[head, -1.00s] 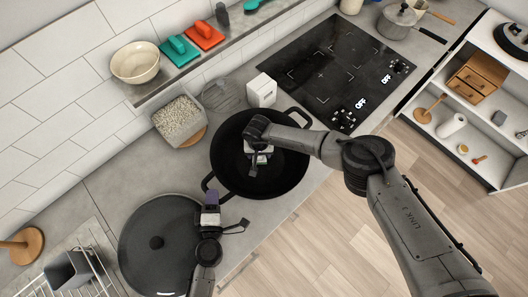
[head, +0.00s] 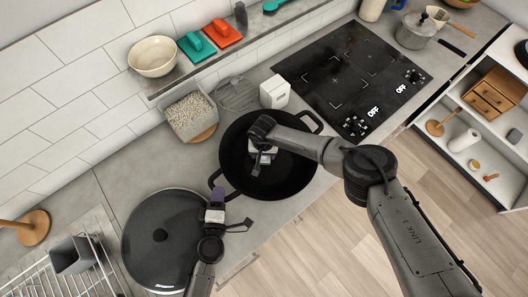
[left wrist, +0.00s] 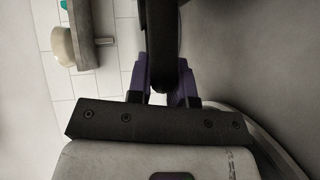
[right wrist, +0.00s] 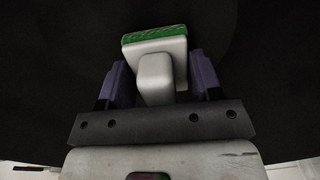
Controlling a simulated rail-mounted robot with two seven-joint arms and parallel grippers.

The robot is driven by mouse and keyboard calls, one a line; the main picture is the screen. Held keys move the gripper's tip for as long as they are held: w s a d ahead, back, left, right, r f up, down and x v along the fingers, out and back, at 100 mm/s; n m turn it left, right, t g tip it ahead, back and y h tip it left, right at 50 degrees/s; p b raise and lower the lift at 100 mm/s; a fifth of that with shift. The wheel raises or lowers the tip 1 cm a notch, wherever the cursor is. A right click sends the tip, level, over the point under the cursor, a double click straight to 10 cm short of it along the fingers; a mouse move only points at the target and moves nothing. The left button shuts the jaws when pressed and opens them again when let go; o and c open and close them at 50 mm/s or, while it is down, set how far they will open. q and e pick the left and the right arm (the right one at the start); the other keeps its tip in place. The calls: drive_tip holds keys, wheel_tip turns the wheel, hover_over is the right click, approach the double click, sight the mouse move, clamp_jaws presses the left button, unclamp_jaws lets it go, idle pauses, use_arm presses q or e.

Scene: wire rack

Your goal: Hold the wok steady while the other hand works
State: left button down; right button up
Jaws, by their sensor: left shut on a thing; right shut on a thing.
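The black wok (head: 294,180) stands on the grey counter, with one loop handle (head: 215,181) toward the lower left and another (head: 312,120) at the upper right. My left gripper (head: 215,199) is at the lower-left handle. In the left wrist view it (left wrist: 165,95) is shut on the dark handle (left wrist: 160,45). My right gripper (head: 261,158) reaches down inside the wok. In the right wrist view it (right wrist: 160,80) is shut on the white handle of a scrubber (right wrist: 156,55) with a green pad. The dark background there is the wok's inside; whether the pad touches it is unclear.
A dark lid (head: 165,225) lies left of my left gripper. A bin of pale pellets (head: 190,113), a wire trivet (head: 237,94) and a white box (head: 274,93) stand behind the wok. The black cooktop (head: 345,65) lies upper right; a wire rack (head: 60,280) is lower left.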

drive_tip(key=shift+r, duration=5.75)
use_arm(q)
drive_tip(key=c, duration=0.9)
unclamp_jaws()
drive_tip(key=shift+c, duration=0.2)
drive_tip(key=s, duration=0.4)
drive_tip(key=s+r, duration=0.1)
drive_tip(key=s, duration=0.7)
drive_tip(key=shift+d+r, duration=0.1)
drive_tip(key=shift+r, duration=0.15)
